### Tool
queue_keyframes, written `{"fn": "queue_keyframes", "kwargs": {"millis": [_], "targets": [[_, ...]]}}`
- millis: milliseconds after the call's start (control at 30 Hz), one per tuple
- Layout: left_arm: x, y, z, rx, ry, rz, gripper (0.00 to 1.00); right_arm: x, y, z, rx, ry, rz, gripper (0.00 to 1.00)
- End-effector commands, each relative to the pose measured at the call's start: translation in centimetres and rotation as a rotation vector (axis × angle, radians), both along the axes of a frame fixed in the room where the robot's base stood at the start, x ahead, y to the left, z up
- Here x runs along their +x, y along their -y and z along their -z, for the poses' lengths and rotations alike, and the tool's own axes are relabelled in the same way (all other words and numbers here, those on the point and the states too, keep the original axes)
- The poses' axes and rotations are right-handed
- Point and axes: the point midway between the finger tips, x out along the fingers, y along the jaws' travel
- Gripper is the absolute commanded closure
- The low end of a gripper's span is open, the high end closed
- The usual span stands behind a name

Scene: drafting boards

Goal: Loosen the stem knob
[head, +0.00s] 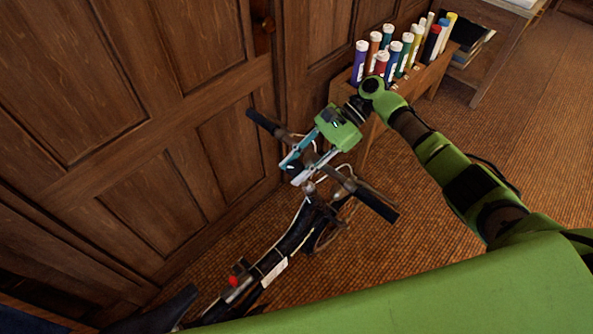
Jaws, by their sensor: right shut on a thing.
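A bicycle (300,232) with a dark frame stands beside the wooden panelling. Its handlebar has black grips, one at the upper left (262,121) and one at the lower right (376,206). My right gripper (295,172) reaches in from the right over the middle of the handlebar, at the stem. The fingers hide most of the knob. My left gripper is not in view.
A wooden rack (421,68) with several coloured capped tubes stands behind my right gripper. Wooden panelling (140,120) runs close along the bicycle's left side. A table (508,22) stands at the top right. The brown floor (520,130) on the right is open.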

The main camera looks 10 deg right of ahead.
Motion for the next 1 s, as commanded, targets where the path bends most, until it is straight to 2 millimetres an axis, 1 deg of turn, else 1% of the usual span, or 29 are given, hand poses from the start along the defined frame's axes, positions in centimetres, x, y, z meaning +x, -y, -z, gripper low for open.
{"fn": "queue_keyframes", "kwargs": {"millis": [33, 200, 767, 800, 833, 867, 1000], "targets": [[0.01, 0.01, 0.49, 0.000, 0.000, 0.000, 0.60, 0.14, -0.23, 0.08, 0.000, -0.003, -0.021, 0.92], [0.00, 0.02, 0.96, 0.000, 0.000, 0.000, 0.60, 0.05, -0.20, 0.07, -0.012, -0.020, -0.074, 0.92], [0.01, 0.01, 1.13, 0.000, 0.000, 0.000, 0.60, -0.14, -0.24, 0.08, -0.018, -0.031, -0.105, 0.92], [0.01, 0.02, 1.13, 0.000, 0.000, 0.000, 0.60, -0.15, -0.24, 0.09, -0.018, -0.031, -0.105, 0.66], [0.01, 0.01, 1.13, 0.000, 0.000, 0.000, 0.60, -0.15, -0.24, 0.10, -0.018, -0.031, -0.105, 0.58], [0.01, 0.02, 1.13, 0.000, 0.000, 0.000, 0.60, -0.14, -0.22, 0.11, -0.018, -0.031, -0.105, 0.53], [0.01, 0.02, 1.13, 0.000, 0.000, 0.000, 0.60, -0.10, -0.16, 0.08, -0.018, -0.031, -0.103, 0.53]]}}
